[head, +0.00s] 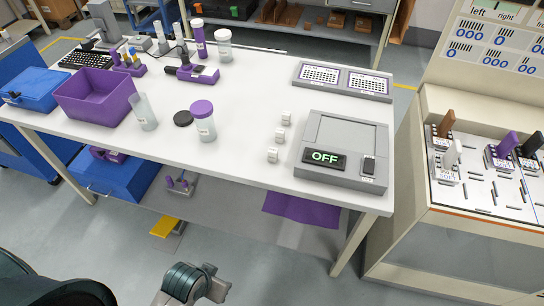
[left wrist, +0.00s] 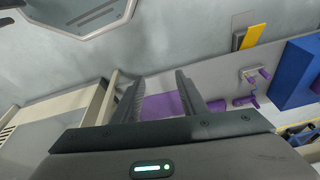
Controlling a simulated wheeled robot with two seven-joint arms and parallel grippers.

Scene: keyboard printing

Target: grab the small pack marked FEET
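I cannot make out a pack with the readable word FEET. Three small white blocks stand in a row on the white table (head: 240,95): a far one (head: 285,117), a middle one (head: 280,134) and a near one (head: 272,156). Any marks on them are too small to read. My left gripper (left wrist: 158,95) is open in the left wrist view, with nothing between its fingers. It points toward the floor area, where a purple sheet shows beyond the fingers. In the head view I cannot make out its fingers, and my right gripper does not show.
A grey device showing OFF (head: 324,159) stands right of the blocks, with a keyed tray (head: 342,80) behind. A panel bench (head: 480,215) stands right. The table's front middle is clear.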

